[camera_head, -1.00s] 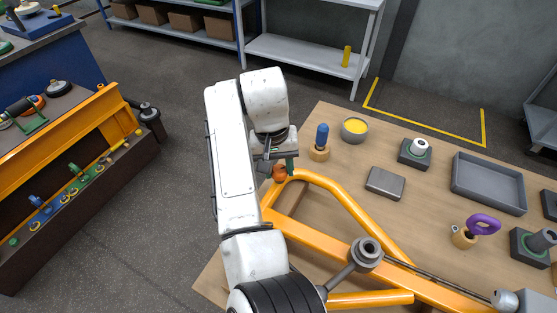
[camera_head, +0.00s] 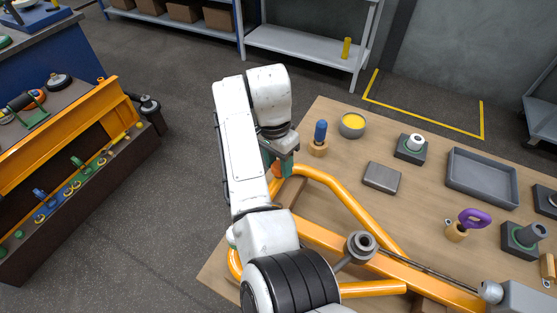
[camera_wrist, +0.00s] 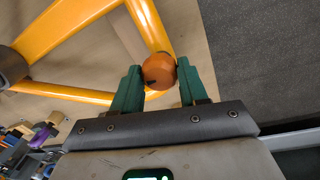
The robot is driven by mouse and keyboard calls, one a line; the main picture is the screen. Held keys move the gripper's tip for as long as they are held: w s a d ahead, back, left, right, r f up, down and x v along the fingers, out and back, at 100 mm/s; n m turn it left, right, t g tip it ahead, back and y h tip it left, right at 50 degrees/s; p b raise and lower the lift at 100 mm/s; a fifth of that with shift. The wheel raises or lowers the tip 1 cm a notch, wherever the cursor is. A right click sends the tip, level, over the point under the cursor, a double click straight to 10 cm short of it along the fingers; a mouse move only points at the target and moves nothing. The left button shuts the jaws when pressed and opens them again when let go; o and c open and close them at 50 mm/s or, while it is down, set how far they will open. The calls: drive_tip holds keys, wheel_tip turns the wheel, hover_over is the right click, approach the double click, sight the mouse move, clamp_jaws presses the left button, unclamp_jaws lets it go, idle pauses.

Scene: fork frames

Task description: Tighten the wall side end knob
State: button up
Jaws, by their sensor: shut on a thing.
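An orange ball-shaped knob (camera_wrist: 159,70) sits at the corner of a yellow tubular frame (camera_wrist: 75,42). My gripper (camera_wrist: 160,78) is shut on this knob, with one green finger on each side in the wrist view. In the head view, the yellow frame (camera_head: 345,195) lies on the workbench. My gripper (camera_head: 272,162) is at the frame's far left corner there, and the wrist mostly hides the knob (camera_head: 277,171). A dark mark shows on the knob's lower side in the wrist view.
Right of my gripper on the wooden bench (camera_head: 340,99) stand a blue-handled tool (camera_head: 320,132), a bowl with yellow contents (camera_head: 352,124), a grey box (camera_head: 382,177) and a grey tray (camera_head: 482,178). Open floor (camera_head: 180,215) lies to the left.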

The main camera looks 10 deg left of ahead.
sight(275, 162)
drive_tip(key=shift+w+r+m, duration=0.15)
drive_tip(key=shift+r+m, duration=0.1)
drive_tip(key=shift+m, duration=0.05)
drive_tip(key=o, duration=0.8)
drive_tip(key=shift+c, duration=0.2)
drive_tip(key=o, duration=0.3)
drive_tip(key=shift+f, duration=0.15)
drive_tip(key=r, duration=0.7)
drive_tip(key=a+r+p, duration=0.1)
drive_tip(key=r, duration=0.2)
drive_tip(key=shift+w+r, duration=0.25)
drive_tip(key=shift+r, duration=0.1)
